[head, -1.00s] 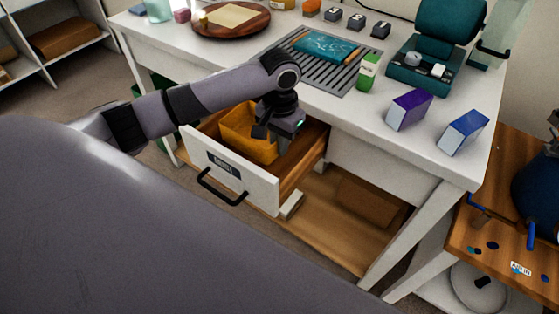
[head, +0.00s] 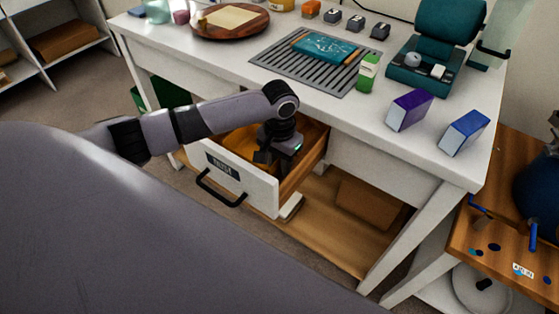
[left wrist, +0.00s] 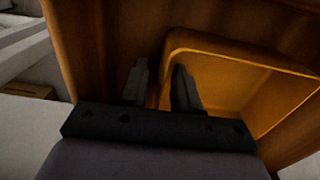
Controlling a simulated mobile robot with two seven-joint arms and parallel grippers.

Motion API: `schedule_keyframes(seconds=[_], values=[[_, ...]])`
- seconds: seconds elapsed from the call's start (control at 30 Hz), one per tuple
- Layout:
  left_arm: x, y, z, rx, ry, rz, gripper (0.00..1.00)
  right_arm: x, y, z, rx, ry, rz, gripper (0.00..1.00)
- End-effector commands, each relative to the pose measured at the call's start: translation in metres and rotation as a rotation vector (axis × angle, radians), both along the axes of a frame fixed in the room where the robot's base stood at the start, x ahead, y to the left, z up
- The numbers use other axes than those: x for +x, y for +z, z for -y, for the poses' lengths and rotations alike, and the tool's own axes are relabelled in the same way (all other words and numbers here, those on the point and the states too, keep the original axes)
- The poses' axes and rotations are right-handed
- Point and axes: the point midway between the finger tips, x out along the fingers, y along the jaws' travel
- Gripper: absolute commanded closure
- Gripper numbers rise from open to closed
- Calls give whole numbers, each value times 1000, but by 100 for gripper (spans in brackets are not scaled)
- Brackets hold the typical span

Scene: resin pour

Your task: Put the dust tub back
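The orange dust tub (head: 240,141) sits low inside the open drawer (head: 233,182), which has a dark label and black handle. My left gripper (head: 270,157) reaches down into the drawer at the tub's right side in the head view. In the left wrist view, its two fingers (left wrist: 161,85) stand apart on either side of the tub's near wall, with the tub's interior (left wrist: 235,85) to the right. A gap shows between the fingers, so the gripper looks open around the wall. My arm hides part of the tub. My right gripper is not in view.
The white desk (head: 330,110) above the drawer holds a grey slatted mat (head: 305,78), a green bottle (head: 368,72), a purple box (head: 410,109) and a blue box (head: 464,132). A cardboard box (head: 368,202) lies on the shelf below. A wooden side table stands at right.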

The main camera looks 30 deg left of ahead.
Motion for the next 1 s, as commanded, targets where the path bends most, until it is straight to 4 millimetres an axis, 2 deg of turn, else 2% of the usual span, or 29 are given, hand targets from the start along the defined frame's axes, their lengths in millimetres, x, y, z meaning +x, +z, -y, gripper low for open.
schedule_keyframes(seconds=[0.37,0.47,0.8,1.0], values=[[0,5,0,-1,-1,1,67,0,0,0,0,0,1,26],[0,19,0,-2,0,2,67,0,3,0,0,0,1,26],[1,91,1,-2,0,4,67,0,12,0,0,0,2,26],[0,117,1,-2,0,1,67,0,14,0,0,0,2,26]])
